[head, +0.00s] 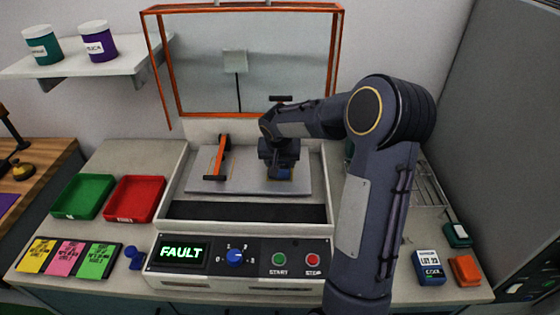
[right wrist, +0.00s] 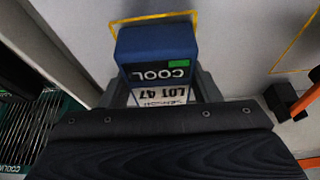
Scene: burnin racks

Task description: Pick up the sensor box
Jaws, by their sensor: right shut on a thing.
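The sensor box (right wrist: 157,45) is blue, with a green-edged COOL display and a white label reading LOT 47. My right gripper (right wrist: 162,82) is shut on it, one finger on each side. In the head view my right gripper (head: 279,160) is over the right part of the grey plate inside the open machine. A small blue part of the box (head: 284,174) shows beneath it. A yellow outline runs on the plate just beyond the box. I cannot tell whether the box touches the plate. My left gripper is not in view.
An orange-and-black clamp handle (head: 218,158) stands on the plate's left side. The orange-framed lid (head: 242,60) is raised behind. The front panel (head: 235,260) reads FAULT. Another blue box (head: 430,266) stands right, beside an orange one (head: 465,270). Green (head: 83,196) and red (head: 133,199) trays lie left.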

